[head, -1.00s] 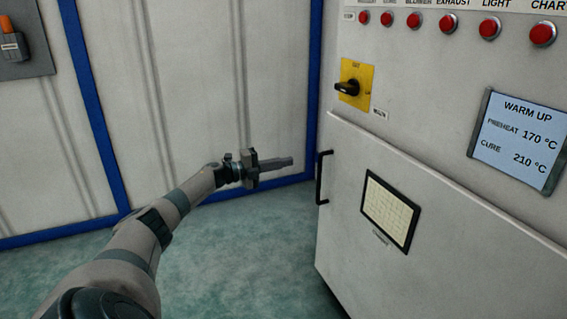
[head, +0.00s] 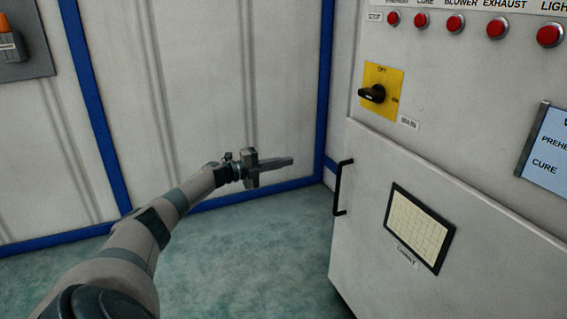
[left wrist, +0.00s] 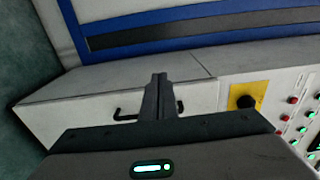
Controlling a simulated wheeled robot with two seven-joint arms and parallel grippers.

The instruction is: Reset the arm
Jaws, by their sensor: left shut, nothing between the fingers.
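My left arm reaches in from the lower left of the head view. Its gripper (head: 280,163) is shut and empty, held in the air left of the control cabinet (head: 360,225) and apart from it. In the left wrist view the shut fingers (left wrist: 159,82) point ahead, with the cabinet's black door handle (left wrist: 128,113) partly behind them. My right gripper is not in view.
White wall panels (head: 210,70) with blue frames stand behind. The green floor (head: 240,260) below the arm is clear.

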